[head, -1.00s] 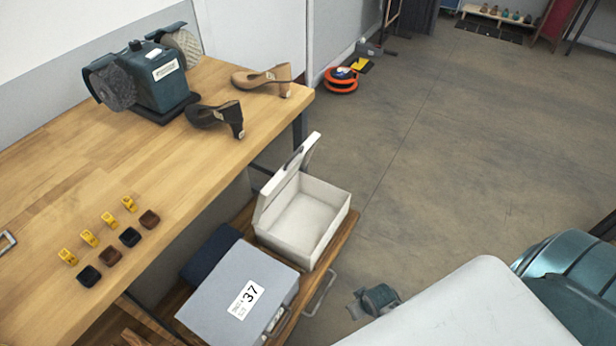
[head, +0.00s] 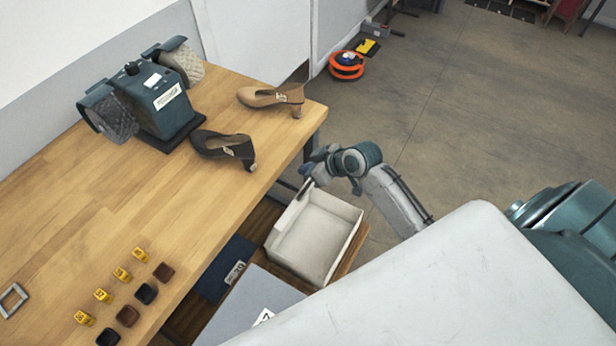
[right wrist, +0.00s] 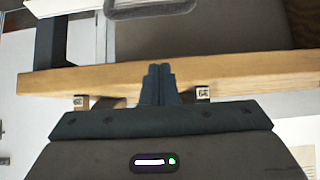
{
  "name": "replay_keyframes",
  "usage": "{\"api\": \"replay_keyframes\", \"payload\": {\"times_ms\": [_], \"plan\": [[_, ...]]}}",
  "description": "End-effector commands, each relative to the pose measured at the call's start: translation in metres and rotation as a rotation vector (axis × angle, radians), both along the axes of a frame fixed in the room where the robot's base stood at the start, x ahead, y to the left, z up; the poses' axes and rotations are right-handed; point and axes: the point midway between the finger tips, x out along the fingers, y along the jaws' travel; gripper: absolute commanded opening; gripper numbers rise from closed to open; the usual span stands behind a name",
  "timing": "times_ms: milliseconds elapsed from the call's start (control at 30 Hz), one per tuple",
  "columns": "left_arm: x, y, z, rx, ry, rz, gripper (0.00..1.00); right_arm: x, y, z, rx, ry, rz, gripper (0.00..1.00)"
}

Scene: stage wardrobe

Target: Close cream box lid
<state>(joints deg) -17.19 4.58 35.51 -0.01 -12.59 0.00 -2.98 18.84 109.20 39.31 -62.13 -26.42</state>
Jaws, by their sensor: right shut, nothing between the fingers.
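The cream box (head: 318,243) stands open on a low wooden shelf beside the workbench, its inside empty. Its lid (head: 288,217) stands raised along the left side, seen nearly edge-on. My right gripper (head: 306,170) is shut and empty at the far end of the raised lid, close to the bench's edge. I cannot tell whether it touches the lid. In the right wrist view the shut fingers (right wrist: 158,84) show in front of a wooden edge, with a pale surface and a handle at the top. My left gripper is out of view.
The workbench (head: 130,215) carries a grinder (head: 150,105), a tan shoe (head: 270,97), a dark shoe (head: 222,147) and several small yellow and dark pieces. A grey case (head: 250,305) and a dark blue item (head: 228,270) lie beside the box. Open floor lies right.

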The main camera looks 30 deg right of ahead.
Motion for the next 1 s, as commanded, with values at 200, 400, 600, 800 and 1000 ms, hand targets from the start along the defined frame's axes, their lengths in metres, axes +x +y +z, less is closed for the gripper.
{"api": "replay_keyframes", "payload": {"times_ms": [200, 400, 600, 800, 1000], "plan": [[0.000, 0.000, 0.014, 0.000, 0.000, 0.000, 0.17, 0.029, 0.018, -0.029, 0.004, 0.004, -0.003, 0.00], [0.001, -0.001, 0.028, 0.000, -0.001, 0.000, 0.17, 0.006, 0.004, -0.043, -0.003, 0.004, -0.001, 0.00], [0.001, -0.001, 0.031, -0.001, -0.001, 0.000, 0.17, -0.002, -0.001, -0.049, -0.001, 0.002, -0.001, 0.00], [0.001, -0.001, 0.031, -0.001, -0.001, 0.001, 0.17, -0.002, -0.001, -0.050, 0.000, 0.001, -0.001, 0.00], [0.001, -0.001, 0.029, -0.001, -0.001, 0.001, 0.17, -0.002, -0.001, -0.051, 0.001, -0.001, -0.001, 0.00]]}}
